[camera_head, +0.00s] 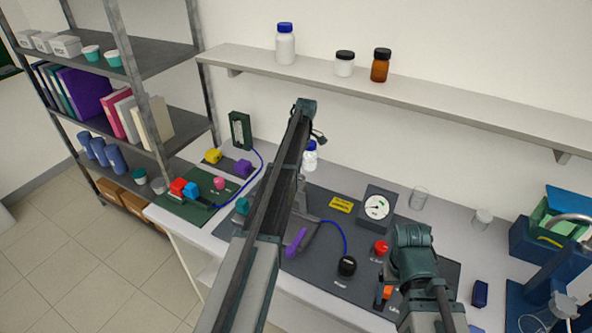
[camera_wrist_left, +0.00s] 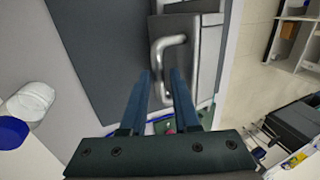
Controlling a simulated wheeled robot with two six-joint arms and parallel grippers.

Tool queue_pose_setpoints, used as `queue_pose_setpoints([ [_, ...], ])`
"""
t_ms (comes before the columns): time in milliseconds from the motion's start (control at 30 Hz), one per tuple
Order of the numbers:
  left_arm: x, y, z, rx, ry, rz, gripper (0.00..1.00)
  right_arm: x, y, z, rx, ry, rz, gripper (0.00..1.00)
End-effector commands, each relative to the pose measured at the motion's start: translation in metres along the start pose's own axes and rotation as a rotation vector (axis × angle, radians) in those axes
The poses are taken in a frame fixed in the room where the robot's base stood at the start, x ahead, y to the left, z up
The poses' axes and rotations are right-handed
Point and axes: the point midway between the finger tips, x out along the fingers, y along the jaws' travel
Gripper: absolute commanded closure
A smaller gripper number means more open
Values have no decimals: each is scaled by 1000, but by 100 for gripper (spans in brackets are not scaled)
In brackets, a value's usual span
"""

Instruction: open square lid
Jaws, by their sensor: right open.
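The square lid (camera_wrist_left: 205,35) is a grey plate with a bent metal handle (camera_wrist_left: 168,55), seen in the left wrist view. In the head view my left arm hides most of this area. My left gripper (camera_wrist_left: 158,78) is open, its two dark teal fingers apart and pointing toward the near end of the handle. Whether they touch it I cannot tell. In the head view, a teal part of my left gripper (camera_head: 242,206) shows left of the arm. My right gripper (camera_head: 410,258) is open and empty above the dark mat's right part; its fingertips are not clear.
The dark mat (camera_head: 340,214) holds a gauge (camera_head: 376,207), a red knob (camera_head: 381,247), a black knob (camera_head: 347,266) and a purple lever (camera_head: 296,242). A blue-capped bottle (camera_head: 310,158) stands behind my left arm. A green mat (camera_head: 190,208) lies left; a blue box (camera_head: 540,235) stands right.

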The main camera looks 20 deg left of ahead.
Motion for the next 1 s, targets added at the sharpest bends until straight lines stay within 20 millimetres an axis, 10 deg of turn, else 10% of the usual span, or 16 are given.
queue_pose_setpoints([
  [567,-8,0,0,1,1,1,53,-8,1,0,1,0,0,17],
  [1000,-65,-1,0,1,1,1,53,-62,6,4,3,-1,-1,17],
])
